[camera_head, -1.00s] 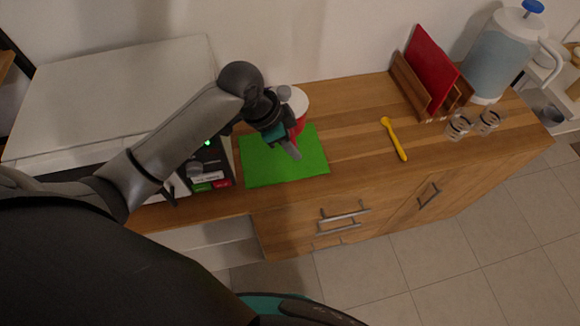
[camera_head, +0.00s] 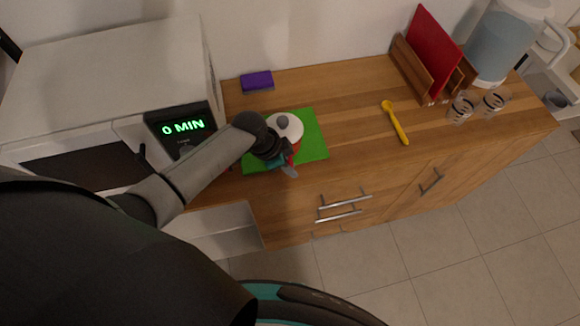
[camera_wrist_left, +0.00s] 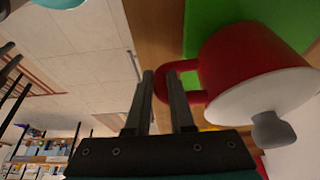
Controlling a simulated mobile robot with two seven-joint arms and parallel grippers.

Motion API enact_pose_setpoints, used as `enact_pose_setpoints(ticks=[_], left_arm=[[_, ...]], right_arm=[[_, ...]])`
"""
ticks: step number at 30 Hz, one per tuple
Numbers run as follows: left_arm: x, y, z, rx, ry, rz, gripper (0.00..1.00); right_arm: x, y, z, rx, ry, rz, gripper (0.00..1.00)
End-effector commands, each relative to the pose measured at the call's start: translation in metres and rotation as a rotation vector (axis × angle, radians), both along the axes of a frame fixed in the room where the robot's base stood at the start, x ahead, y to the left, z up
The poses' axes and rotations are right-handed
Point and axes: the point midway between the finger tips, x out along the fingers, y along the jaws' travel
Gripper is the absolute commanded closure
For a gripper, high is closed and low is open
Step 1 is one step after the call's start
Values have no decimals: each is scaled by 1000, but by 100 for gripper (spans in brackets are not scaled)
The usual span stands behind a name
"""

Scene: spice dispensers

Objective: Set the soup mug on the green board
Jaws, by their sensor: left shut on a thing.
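The soup mug (camera_head: 297,146) is red with a white lid and a grey knob. In the head view it stands upright over the middle of the green board (camera_head: 315,142); its base is hidden, so I cannot tell whether it touches. My left gripper (camera_head: 288,168) is at the mug's near side. In the left wrist view the mug (camera_wrist_left: 238,66) lies against the green board (camera_wrist_left: 212,14), and my left gripper (camera_wrist_left: 163,82) is shut on its red handle (camera_wrist_left: 188,68). My right gripper is not in view.
A microwave (camera_head: 105,70) showing "0 MIN" stands left of the board. A purple sponge (camera_head: 257,81) lies behind the board, and a yellow spoon (camera_head: 395,122) to its right. A red board in a rack (camera_head: 431,62), glasses (camera_head: 478,105) and a water jug (camera_head: 505,45) stand further right.

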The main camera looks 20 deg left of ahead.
Motion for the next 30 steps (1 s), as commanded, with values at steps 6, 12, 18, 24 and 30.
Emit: enact_pose_setpoints(ticks=[6,12,18,24,30], left_arm=[[3,0,-1,-1,-9,-1,100],[3,0,-4,0,-8,-1,100],[0,0,-6,1,-1,0,62],[0,0,-6,1,-1,0,49],[0,0,-5,1,-1,0,49]], right_arm=[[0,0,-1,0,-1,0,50],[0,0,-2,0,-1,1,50],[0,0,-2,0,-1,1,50],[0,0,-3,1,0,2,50],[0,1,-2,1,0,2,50]])
